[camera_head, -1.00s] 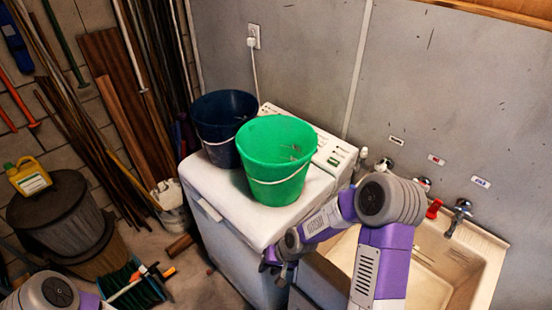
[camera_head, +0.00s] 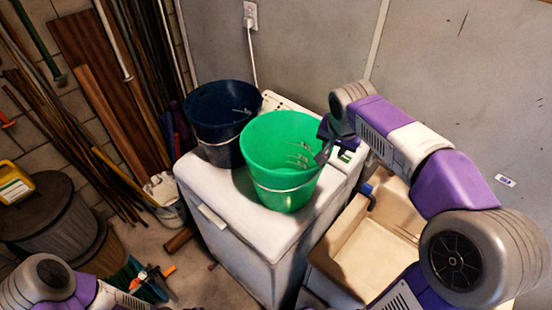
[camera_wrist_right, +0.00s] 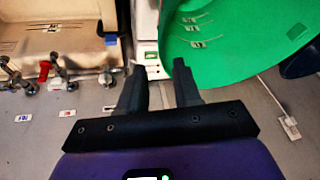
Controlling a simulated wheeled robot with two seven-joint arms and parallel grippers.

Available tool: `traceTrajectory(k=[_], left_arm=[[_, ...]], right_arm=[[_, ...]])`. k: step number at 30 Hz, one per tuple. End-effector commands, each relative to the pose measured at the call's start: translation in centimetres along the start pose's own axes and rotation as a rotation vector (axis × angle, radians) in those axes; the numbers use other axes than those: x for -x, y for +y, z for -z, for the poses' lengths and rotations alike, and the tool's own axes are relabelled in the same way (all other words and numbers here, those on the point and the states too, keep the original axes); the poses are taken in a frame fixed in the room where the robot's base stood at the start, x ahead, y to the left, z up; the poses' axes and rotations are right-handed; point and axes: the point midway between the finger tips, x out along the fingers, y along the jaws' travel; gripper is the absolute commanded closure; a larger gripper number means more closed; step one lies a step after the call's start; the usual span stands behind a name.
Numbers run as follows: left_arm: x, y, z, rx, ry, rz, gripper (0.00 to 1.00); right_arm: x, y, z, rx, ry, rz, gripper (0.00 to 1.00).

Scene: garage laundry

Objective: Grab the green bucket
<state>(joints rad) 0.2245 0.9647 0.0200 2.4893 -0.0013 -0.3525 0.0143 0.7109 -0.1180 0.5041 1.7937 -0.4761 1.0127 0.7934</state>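The green bucket (camera_head: 275,145) stands upright on the white washing machine (camera_head: 200,190), with its mouth facing up and a pale handle hanging on its front. It fills the upper right of the right wrist view (camera_wrist_right: 235,35). My right gripper (camera_head: 326,148) is at the bucket's right rim. In the right wrist view its two fingers (camera_wrist_right: 159,66) are apart, with the bucket's edge showing between them; I cannot tell whether they touch it. My left arm shows at the lower left, but its gripper is out of view.
A dark blue bucket (camera_head: 215,125) stands close behind and left of the green one. A beige sink (camera_head: 375,250) is to the right of the machine. Planks and poles (camera_head: 110,90) lean on the left wall, near a dark bin (camera_head: 50,215).

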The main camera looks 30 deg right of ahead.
Motion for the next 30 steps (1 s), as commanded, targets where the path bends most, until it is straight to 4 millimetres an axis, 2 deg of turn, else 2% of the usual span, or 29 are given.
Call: traceTrajectory(k=[5,21,29,30], left_arm=[[-0.1,-0.1,-0.1,0.0,-0.002,0.0,0.57],[-0.5,-0.2,-0.1,0.0,-0.002,0.0,0.57],[-0.4,-0.2,0.0,0.0,-0.002,0.0,0.57],[-0.4,-0.2,0.0,0.0,-0.002,0.0,0.57]], right_arm=[[-0.6,0.1,0.1,-0.003,0.001,-0.003,0.67],[-7.3,-0.7,0.1,-0.002,0.001,-0.002,0.67],[-7.5,-0.7,0.2,-0.001,0.003,-0.002,0.67],[-7.5,-0.7,0.2,-0.001,0.003,-0.002,0.72]])
